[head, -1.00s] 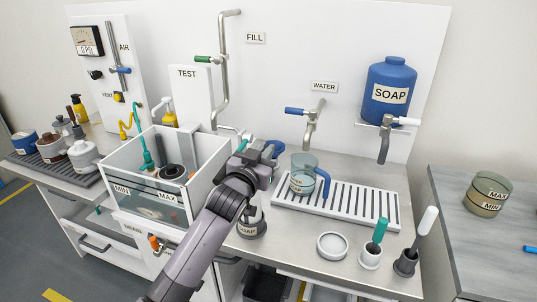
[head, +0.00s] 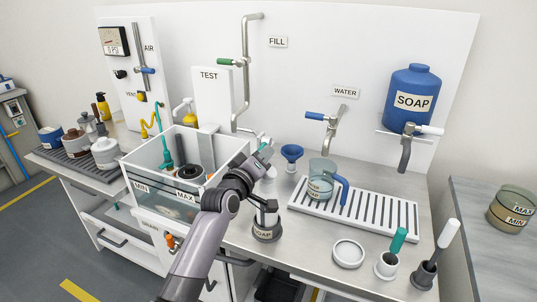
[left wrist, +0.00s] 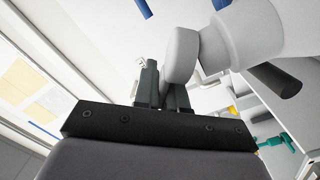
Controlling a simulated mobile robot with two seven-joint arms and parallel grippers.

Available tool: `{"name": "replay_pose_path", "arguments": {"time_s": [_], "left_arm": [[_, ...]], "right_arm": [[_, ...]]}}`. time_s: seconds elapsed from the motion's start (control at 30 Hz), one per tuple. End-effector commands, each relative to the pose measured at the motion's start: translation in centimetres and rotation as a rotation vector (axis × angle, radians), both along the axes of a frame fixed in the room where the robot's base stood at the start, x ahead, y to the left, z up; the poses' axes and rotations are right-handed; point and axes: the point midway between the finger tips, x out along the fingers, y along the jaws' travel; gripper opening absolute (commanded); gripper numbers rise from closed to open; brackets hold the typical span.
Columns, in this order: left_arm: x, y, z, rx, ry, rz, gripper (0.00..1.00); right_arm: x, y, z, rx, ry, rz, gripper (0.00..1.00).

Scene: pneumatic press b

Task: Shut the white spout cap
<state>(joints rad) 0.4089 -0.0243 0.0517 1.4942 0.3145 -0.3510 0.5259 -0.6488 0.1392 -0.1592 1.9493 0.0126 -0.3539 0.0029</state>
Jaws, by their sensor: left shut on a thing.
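My left gripper (head: 264,153) is at the right end of the clear tank, above the counter. In the left wrist view its dark fingers (left wrist: 163,92) are shut on a rounded white piece (left wrist: 181,55), which looks like the white spout cap. A larger white cylindrical part (left wrist: 245,35) adjoins that piece, with a dark rod beside it. In the head view my gripper and wrist mostly hide the cap, so its angle cannot be told. My right gripper is not in view.
The clear tank (head: 143,186) stands left of my arm.

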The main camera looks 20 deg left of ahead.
Motion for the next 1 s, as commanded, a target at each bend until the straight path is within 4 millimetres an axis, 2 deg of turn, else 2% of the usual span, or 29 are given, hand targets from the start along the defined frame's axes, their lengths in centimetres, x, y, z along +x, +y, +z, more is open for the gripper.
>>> {"name": "replay_pose_path", "arguments": {"time_s": [0.5,1.0], "left_arm": [[0.1,1.5,-2.2,-0.428,0.031,0.001,0.0],[0.1,1.8,-3.0,-0.578,0.042,0.0,0.0]], "right_arm": [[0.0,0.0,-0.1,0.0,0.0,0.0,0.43],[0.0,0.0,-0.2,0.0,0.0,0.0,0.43]]}}
